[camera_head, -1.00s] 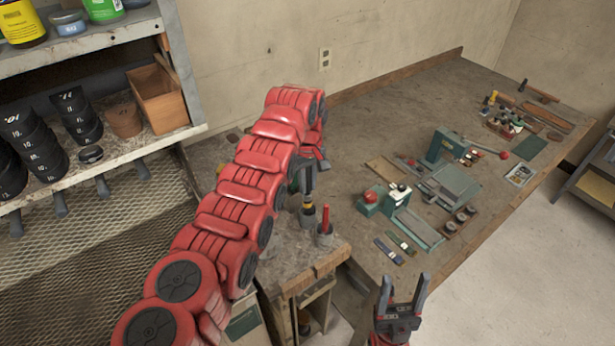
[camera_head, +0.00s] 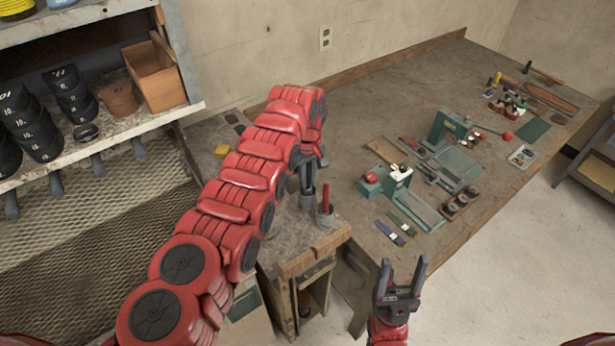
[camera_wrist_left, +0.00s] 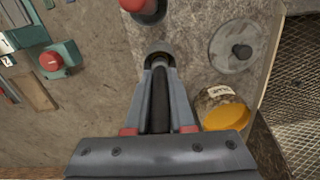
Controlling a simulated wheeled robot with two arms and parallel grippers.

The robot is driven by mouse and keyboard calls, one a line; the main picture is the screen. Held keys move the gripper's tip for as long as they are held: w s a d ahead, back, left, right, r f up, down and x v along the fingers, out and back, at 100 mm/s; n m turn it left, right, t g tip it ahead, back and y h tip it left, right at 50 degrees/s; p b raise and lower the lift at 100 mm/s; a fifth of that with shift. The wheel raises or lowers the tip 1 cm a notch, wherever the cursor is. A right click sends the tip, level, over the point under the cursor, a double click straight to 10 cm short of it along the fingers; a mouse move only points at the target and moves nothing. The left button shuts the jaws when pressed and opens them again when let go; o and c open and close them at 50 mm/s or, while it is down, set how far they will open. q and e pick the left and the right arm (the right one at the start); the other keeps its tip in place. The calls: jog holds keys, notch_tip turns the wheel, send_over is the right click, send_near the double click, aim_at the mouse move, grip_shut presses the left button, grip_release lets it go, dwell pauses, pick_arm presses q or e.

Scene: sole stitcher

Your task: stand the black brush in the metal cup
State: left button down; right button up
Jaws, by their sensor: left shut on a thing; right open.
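My left gripper (camera_head: 308,186) is shut on the black brush (camera_wrist_left: 161,100), whose dark handle runs between the fingers in the left wrist view. The metal cup (camera_wrist_left: 147,60) lies directly beyond the fingertips there, and the brush's far end appears to be inside its rim. In the head view the cup (camera_head: 307,203) is right under the fingertips on the small bench. The brush is mostly hidden there by my gripper, so its depth in the cup cannot be told. My right gripper (camera_head: 403,277) is open and empty at the bottom.
A second cup (camera_head: 325,216) with a red-handled tool (camera_head: 325,195) stands close in front. A jar with a yellow lid (camera_wrist_left: 227,117) and a grey round object (camera_wrist_left: 238,47) are near the cup. A long workbench (camera_head: 330,140) with tools lies right; shelves (camera_head: 115,130) stand left.

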pick_arm(q)
jog(key=c, duration=0.7)
grip_release()
jog(key=shift+r, duration=0.2)
notch_tip(320, 180, up, 8)
jog(key=b, duration=0.4)
jog(key=shift+d, duration=0.1)
notch_tip(320, 180, up, 8)
jog(key=p, duration=0.8)
jog(key=shift+r, duration=0.25)
jog(key=shift+r+p, duration=0.35)
jog(key=shift+p, duration=0.25)
jog(key=shift+f, duration=0.15)
